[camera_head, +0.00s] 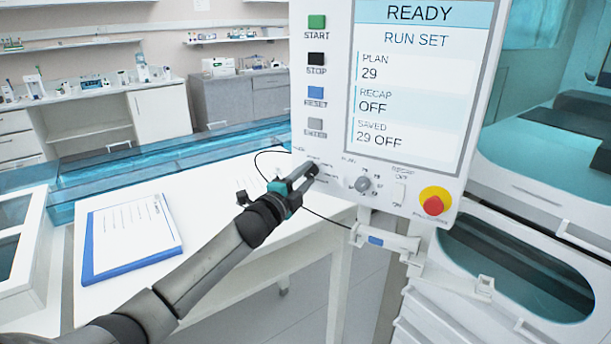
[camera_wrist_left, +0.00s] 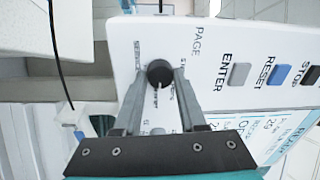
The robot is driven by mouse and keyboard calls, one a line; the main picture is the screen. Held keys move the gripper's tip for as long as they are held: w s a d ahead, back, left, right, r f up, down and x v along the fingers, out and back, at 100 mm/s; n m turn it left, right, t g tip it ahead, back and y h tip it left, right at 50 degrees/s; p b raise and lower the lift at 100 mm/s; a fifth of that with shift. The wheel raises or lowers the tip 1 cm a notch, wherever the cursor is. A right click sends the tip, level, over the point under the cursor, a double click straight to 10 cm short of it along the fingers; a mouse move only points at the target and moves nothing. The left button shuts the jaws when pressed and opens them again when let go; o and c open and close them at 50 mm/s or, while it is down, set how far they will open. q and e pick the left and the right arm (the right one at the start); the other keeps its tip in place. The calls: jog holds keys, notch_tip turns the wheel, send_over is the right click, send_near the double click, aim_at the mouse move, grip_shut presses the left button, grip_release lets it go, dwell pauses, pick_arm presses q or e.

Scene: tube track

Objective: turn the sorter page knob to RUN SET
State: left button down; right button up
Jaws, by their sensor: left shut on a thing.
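The sorter's white control panel (camera_head: 333,130) stands upright at the centre right. Its screen (camera_head: 422,70) reads READY, RUN SET, PLAN 29, RECAP OFF and SAVED 29 OFF. My left gripper (camera_head: 307,174) is at the panel's lower left corner. In the left wrist view my left gripper (camera_wrist_left: 160,84) has its two fingers shut on the black page knob (camera_wrist_left: 159,70), below the PAGE label. A pale mark on the knob points toward the gripper's base; the small labels around it are too blurred to read surely. The fingers mostly hide the knob in the head view. My right gripper is not in view.
A grey knob (camera_head: 363,184) and a red emergency button (camera_head: 434,201) sit right of the gripper. START, STOP and other buttons (camera_head: 316,59) line the panel above it. A blue-edged document (camera_head: 130,238) lies on the white table (camera_head: 205,275). A black cable loops behind the gripper.

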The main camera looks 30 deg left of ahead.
pick_arm(q)
jog(key=shift+m, duration=0.6)
jog(key=shift+c, duration=2.3)
grip_release()
jog(key=s, duration=1.5)
jog(key=shift+d+f, duration=0.3)
jog(key=shift+f, duration=0.1)
jog(key=shift+s, duration=0.1)
